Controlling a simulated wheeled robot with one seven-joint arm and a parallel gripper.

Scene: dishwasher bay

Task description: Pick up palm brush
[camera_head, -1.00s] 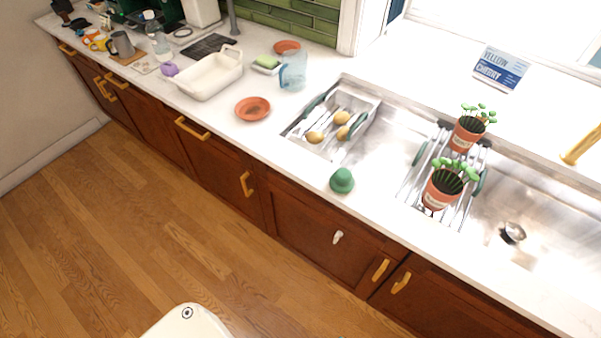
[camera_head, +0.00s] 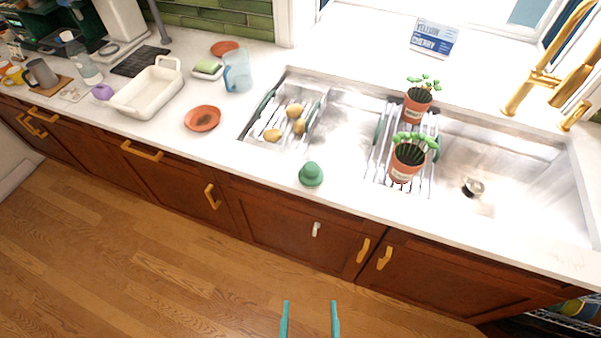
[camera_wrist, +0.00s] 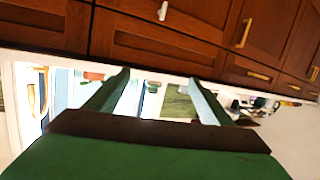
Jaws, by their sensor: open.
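The palm brush (camera_head: 311,174), a green rounded piece with a knob on top, sits upright on the white counter's front strip, just in front of the sink. My gripper (camera_head: 310,303) shows its two teal fingers at the bottom of the head view. They are apart with nothing between them. The gripper is in front of the cabinets, clear of the brush. In the wrist view my gripper (camera_wrist: 159,76) is also spread and empty, facing the cabinet fronts and counter. I cannot make out the brush there.
The sink (camera_head: 350,140) holds a rack with potatoes and a rack with two potted plants (camera_head: 407,160). A terracotta saucer (camera_head: 202,118), white dish (camera_head: 148,92) and blue pitcher (camera_head: 238,72) stand left. The gold faucet (camera_head: 540,80) is at right. The counter around the brush is clear.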

